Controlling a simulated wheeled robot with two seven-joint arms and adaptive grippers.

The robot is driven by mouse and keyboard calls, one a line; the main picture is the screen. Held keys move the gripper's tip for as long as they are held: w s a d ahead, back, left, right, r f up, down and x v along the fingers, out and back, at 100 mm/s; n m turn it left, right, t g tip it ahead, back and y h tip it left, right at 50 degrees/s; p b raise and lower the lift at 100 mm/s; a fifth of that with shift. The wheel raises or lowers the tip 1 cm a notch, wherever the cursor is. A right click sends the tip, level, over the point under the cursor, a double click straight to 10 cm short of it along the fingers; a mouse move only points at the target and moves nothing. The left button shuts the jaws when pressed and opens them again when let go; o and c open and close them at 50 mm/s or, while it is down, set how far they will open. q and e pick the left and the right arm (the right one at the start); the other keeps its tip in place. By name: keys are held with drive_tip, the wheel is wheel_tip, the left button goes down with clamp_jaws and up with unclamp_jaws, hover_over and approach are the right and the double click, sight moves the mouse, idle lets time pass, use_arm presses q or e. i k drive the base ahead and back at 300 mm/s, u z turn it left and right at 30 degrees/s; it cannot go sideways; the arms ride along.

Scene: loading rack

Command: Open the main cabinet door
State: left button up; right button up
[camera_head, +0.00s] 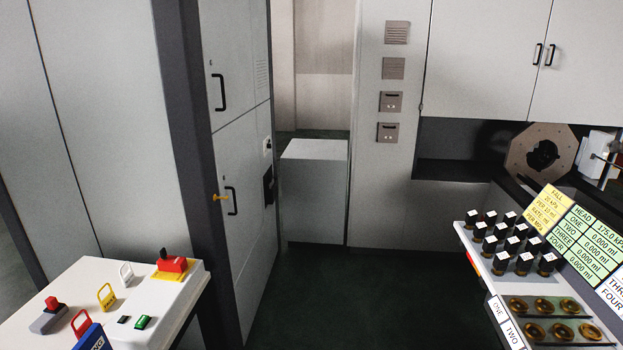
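A tall grey cabinet stands left of centre. Its upper door (238,60) has a black bar handle (218,92), and its lower door (243,165) has another black handle (231,200). A small yellow fitting (221,197) sits beside the lower handle. Both doors look shut. A pair of wall cabinet doors (488,45) at the upper right, with two black handles (543,54), also look shut. I cannot tell which of these is the main cabinet door. Neither of my grippers is in view.
A white panel (185,315) at lower left carries a red switch (172,262), a green button and small padlock-like pieces. A white box (314,165) stands behind. Dark floor (335,300) lies clear in the middle.

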sight(236, 164)
drive_tip(key=i, duration=2.05)
drive_tip(key=u, duration=2.2)
